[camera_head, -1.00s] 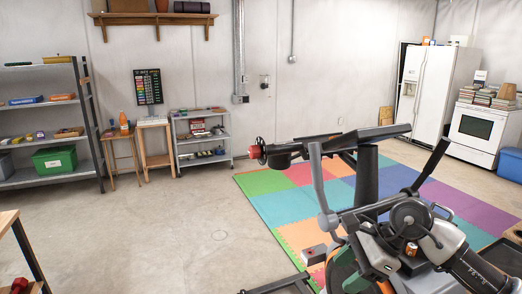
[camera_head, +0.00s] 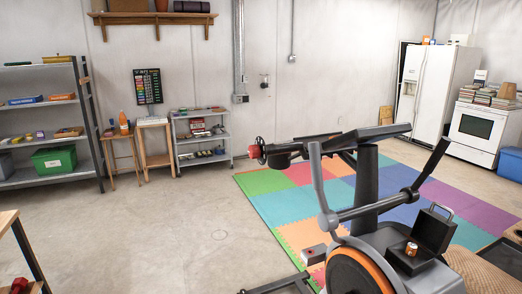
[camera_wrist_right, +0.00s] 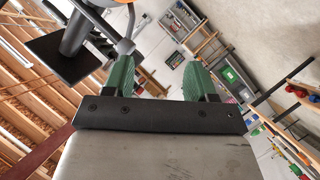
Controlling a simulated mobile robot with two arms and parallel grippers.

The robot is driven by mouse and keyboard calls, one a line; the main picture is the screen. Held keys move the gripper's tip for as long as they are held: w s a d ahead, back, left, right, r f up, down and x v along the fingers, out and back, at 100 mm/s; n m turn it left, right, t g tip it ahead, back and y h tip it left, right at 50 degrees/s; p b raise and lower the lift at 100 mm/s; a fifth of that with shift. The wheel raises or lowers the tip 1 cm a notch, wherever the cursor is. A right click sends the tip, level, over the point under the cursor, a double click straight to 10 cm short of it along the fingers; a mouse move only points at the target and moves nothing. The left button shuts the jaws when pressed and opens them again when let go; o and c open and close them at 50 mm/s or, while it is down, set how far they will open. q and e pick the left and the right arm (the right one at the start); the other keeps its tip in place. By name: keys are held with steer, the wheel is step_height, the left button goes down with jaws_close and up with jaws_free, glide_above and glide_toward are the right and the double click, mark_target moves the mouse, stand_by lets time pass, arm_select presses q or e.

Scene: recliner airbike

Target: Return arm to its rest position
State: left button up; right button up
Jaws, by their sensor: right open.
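My right gripper (camera_wrist_right: 158,80) shows only in the right wrist view. Its two green fingers are wide apart with nothing between them. That view is strongly tilted, with the wooden ceiling at left and shelves at right. No arm or gripper of mine shows in the head view. The exercise bike (camera_head: 362,270), grey and black with an orange-rimmed wheel, stands at the lower right of the head view. A small orange can (camera_head: 411,248) and a black case-like object (camera_head: 438,228) with a grey handle are at the bike. Dark bike-like parts (camera_wrist_right: 72,45) fill the upper left of the wrist view.
A coloured foam mat (camera_head: 270,208) lies under and behind the bike. Metal shelves (camera_head: 90,125), a low rack (camera_head: 203,138) and stools stand along the back left. A fridge (camera_head: 430,85) and a white stove (camera_head: 480,130) stand at right. The middle-left floor is clear.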

steer(key=s+f+m+g, duration=0.3)
steer(key=s+f+g, duration=0.2)
steer(key=s, duration=0.4)
steer(key=s+f+m+g, duration=0.3)
steer(key=s+f+g, duration=0.3)
steer(key=s, duration=0.3)
step_height(320, 180, down, 27)
steer(key=s+g, duration=0.1)
steer(key=s, duration=0.1)
steer(key=s+d+f+g, duration=0.1)
steer(key=s+d+f, duration=0.2)
steer(key=s+f, duration=1.2)
steer(key=shift+s+d+y, duration=0.3)
steer(key=shift+d, duration=0.05)
steer(key=shift+c, duration=0.2)
